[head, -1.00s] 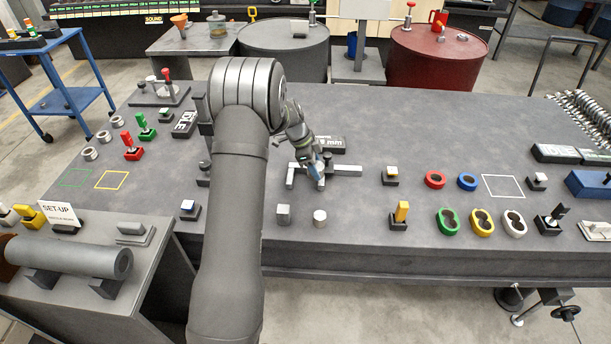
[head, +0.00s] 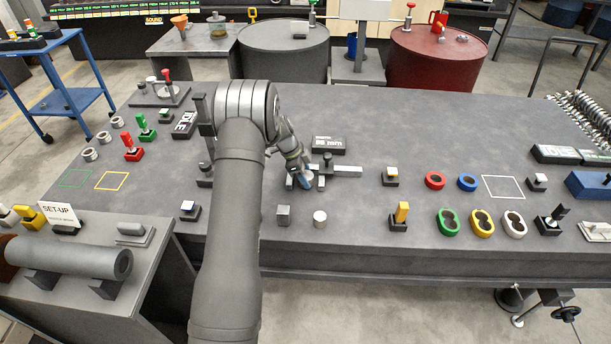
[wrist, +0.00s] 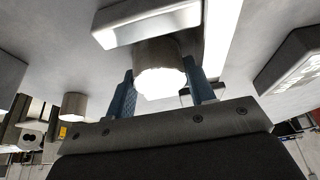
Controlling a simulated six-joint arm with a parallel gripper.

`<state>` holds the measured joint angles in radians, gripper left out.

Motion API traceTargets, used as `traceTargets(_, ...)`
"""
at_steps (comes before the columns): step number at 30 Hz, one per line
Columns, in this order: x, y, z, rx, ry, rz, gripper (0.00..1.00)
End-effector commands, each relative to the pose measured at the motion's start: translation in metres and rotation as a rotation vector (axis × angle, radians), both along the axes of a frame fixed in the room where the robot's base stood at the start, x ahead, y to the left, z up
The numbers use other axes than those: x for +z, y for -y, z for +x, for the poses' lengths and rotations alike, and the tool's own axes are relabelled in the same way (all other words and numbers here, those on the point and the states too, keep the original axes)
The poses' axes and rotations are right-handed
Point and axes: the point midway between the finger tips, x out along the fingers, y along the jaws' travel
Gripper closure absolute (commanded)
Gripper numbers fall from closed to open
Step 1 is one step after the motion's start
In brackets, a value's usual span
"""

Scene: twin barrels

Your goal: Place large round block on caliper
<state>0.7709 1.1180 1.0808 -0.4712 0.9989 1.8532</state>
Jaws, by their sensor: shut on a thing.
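The caliper (head: 346,171) is a grey bar with a dark sliding jaw, lying near the middle of the bench. My gripper (head: 304,182) is at the caliper's left end, low over the bench. In the wrist view, my gripper's blue fingers (wrist: 160,88) are shut on the large round block (wrist: 160,62), a grey cylinder with a bright end. A light metal part, apparently of the caliper (wrist: 150,22), lies just beyond the block. I cannot tell whether they touch. The head view mostly hides the held block behind the fingers.
A square block (head: 284,214) and a smaller round block (head: 320,219) stand in front of the gripper. A dark mm sign (head: 329,145) stands behind the caliper. A dark upright stand (head: 205,150) is to the left.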

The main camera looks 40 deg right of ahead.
Motion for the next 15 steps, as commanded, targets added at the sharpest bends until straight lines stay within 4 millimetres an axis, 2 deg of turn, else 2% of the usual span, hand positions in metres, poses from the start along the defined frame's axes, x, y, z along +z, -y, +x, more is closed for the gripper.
traceTargets(3,-0.002,0.0003,0.0002,0.0,0.001,-0.001,0.99)
traceTargets(4,-0.0031,-0.0001,-0.0002,0.0,-0.001,0.001,0.47)
traceTargets(5,-0.0029,-0.0001,-0.0001,0.0,-0.001,0.001,0.42)
traceTargets(15,0.0006,0.0,-0.0001,0.0,0.0,0.0,0.42)
